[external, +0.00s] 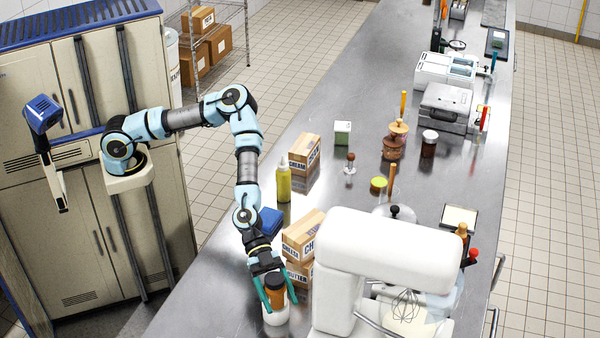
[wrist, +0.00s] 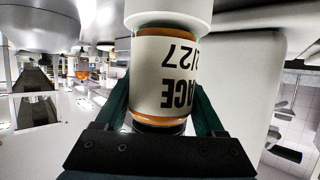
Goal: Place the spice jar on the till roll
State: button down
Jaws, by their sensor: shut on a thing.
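My gripper (external: 274,290) is pointing down with its teal fingers shut on the sides of the spice jar (external: 276,297), an orange jar with a dark top. In the wrist view my gripper (wrist: 165,105) has the jar (wrist: 165,75) between its fingers, its white printed label facing the camera and the text upside down. A white round thing, which looks like the till roll (external: 275,316), is directly under the jar. It also shows in the wrist view as the white till roll (wrist: 168,12), wider than the jar. I cannot tell if jar and roll touch.
A large white stand mixer (external: 385,245) is close on the right. Stacked cartons (external: 303,236) and a blue box (external: 270,222) are just behind my gripper. A yellow squeeze bottle (external: 284,182) stands farther back. The steel counter (external: 200,285) is clear to the left.

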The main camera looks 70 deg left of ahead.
grip_release()
jog(key=shift+f, duration=0.1)
jog(key=shift+r, duration=0.2)
jog(key=b+v, duration=0.3)
jog(key=v, duration=0.9)
jog(key=shift+a, duration=0.1)
